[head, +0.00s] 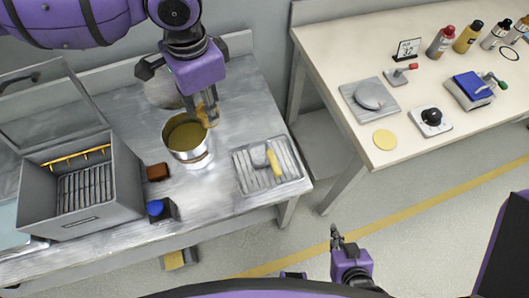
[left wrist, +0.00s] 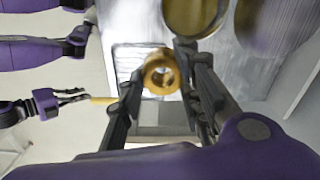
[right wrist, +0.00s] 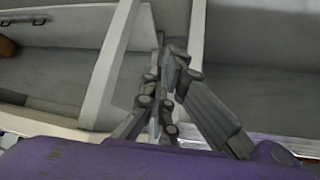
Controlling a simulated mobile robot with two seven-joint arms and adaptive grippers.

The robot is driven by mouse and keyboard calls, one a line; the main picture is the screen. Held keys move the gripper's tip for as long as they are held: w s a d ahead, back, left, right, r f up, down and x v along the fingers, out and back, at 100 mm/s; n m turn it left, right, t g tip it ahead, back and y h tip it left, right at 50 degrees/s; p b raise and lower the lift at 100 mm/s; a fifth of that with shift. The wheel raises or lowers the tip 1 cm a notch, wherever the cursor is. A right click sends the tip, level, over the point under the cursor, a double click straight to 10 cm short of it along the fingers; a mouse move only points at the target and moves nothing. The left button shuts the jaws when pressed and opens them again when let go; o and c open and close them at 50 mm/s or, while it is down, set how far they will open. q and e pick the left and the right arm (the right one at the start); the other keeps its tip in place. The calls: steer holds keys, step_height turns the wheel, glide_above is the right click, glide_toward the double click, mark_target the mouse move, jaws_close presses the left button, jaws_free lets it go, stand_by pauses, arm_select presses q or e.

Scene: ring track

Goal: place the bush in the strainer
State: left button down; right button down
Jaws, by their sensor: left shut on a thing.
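The bush (left wrist: 151,66) is a gold-brown ring held between the fingers of my left gripper (left wrist: 162,84). In the head view the bush (head: 208,118) is small beside the right rim of a metal pot (head: 195,158) with an olive-yellow inside. The left gripper (head: 207,106) points down there. A grey ribbed tray (head: 287,172) holding a yellow-handled tool (head: 273,162) lies right of the pot. I cannot tell whether the pot or the tray is the strainer. My right gripper (head: 337,238) is shut and empty over the floor; its fingertips meet in the right wrist view (right wrist: 170,62).
A grey open-lidded box (head: 120,195) stands left on the metal bench. A brown block (head: 158,172) and a blue-topped item (head: 155,208) lie near the pot. A cream table (head: 345,130) at right holds bottles, a plate and tools.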

arm_select(q)
steer(key=w+d+f+m, duration=0.1)
steer(key=d+m, duration=0.5)
steer(key=m, duration=0.4)
steer(key=d+f+m, duration=0.2)
steer(key=d+m, duration=0.3)
steer(key=m, duration=0.6)
step_height(320, 180, down, 17)
steer(key=shift+b, duration=0.7)
steer(key=shift+f, duration=0.25)
steer(key=c, duration=1.3)
jaws_free()
steer(key=shift+f, duration=0.1)
steer(key=shift+o, duration=0.2)
step_height(320, 180, up, 13)
steer(key=shift+f+p, duration=0.15)
steer(key=shift+p, duration=0.2)
